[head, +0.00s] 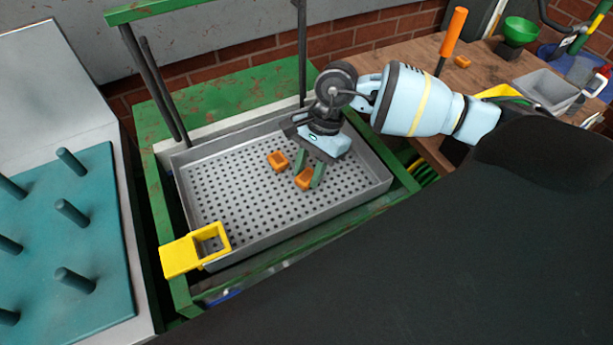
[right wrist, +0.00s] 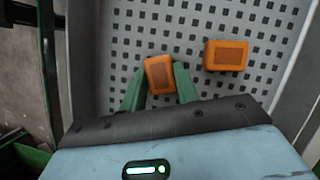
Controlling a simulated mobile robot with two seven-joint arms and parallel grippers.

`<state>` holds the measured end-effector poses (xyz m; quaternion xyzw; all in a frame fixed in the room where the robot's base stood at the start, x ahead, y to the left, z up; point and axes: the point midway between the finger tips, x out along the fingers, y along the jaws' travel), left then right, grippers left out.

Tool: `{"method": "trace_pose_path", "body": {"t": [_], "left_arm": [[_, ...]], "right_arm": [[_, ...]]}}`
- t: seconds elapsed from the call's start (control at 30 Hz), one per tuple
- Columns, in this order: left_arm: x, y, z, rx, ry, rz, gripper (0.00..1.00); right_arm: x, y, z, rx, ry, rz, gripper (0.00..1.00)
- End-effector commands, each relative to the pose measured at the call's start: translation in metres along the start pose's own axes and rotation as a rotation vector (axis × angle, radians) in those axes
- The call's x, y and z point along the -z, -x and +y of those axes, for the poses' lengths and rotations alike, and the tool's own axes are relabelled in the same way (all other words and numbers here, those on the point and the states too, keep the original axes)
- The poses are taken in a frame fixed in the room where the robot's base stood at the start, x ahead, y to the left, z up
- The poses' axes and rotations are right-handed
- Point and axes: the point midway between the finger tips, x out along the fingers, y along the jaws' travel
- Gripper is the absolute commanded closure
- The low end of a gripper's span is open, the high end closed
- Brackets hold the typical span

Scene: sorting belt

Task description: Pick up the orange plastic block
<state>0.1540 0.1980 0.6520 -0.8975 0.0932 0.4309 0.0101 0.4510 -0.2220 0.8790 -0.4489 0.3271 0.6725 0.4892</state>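Two orange plastic blocks lie in the perforated metal tray (head: 225,185). One block (head: 305,179) is at the green fingers of my right gripper (head: 310,168). In the right wrist view this block (right wrist: 158,76) sits between the two fingertips (right wrist: 160,86), slightly turned. The fingers are close to its sides; whether they press on it I cannot tell. The other block (head: 278,160) lies apart, to the left in the head view; in the right wrist view it (right wrist: 226,55) is to the right of the fingers. My left gripper is not in view.
A yellow bracket (head: 195,251) sits on the tray's front left corner. A green frame (head: 158,210) surrounds the tray. A teal board with pegs (head: 75,212) is at left. A wooden bench (head: 410,65) with a grey bin (head: 545,92) is at back right. The tray's left part is clear.

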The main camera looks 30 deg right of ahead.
Motion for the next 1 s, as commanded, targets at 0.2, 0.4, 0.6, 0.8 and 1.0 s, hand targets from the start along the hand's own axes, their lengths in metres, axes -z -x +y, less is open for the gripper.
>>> {"method": "trace_pose_path", "body": {"t": [0.2, 0.4, 0.6, 0.8, 1.0], "left_arm": [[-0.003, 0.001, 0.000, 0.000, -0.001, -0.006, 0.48], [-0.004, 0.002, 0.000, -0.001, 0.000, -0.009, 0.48], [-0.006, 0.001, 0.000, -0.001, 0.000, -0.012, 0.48], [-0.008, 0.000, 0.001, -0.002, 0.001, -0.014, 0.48], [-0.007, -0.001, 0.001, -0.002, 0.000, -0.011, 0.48]], "right_arm": [[0.000, 0.000, 0.000, 0.000, 0.000, 0.000, 0.92], [-0.001, 0.003, 0.000, 0.001, 0.001, 0.000, 0.92], [-0.011, 0.027, -0.001, 0.003, 0.003, 0.001, 0.92], [-0.026, 0.062, -0.001, 0.003, 0.004, 0.001, 0.92], [-0.036, 0.086, -0.001, 0.001, 0.002, 0.000, 0.92]]}}
